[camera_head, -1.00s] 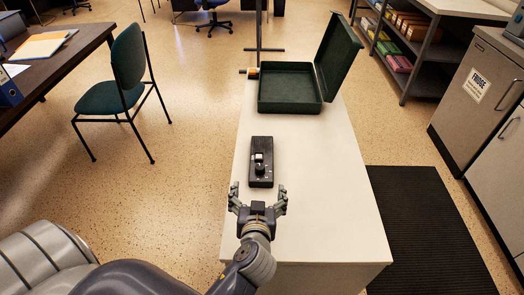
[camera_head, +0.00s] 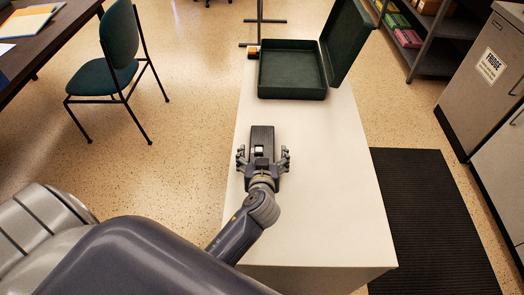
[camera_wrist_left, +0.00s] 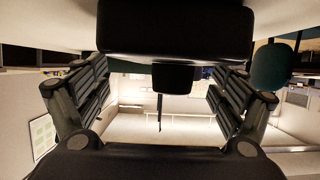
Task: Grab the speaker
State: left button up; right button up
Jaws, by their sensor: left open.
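The speaker (camera_head: 262,136) is a black oblong box with a small raised part on top, lying on the white table (camera_head: 325,190). My left gripper (camera_head: 263,154) is open at its near end, with one finger on each side and gaps between. The gripper hides the speaker's near part in the head view. In the left wrist view a dark block, apparently the speaker (camera_wrist_left: 175,30), fills the top middle, between the spread fingers. Whether the palm touches it I cannot tell. My right gripper is not in view.
An open dark green case (camera_head: 292,75) stands at the table's far end, its lid (camera_head: 347,40) raised on the right. A green chair (camera_head: 118,60) stands left of the table. A black mat (camera_head: 430,215) and grey cabinets (camera_head: 485,80) are at right. The table's right half is clear.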

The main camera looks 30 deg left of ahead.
aim_at(262, 147)
pick_arm(q)
jog(key=x, duration=0.3)
jog(key=shift+w+a+p, duration=0.2)
jog(key=shift+a+p, duration=0.1)
jog(key=shift+a, duration=0.1)
jog(key=shift+w+a+f, duration=0.1)
jog(key=shift+w+f, duration=0.15)
jog(key=shift+w, duration=0.05)
jog(key=c, duration=1.4)
jog(key=shift+r, duration=0.1)
jog(key=shift+c, duration=1.1)
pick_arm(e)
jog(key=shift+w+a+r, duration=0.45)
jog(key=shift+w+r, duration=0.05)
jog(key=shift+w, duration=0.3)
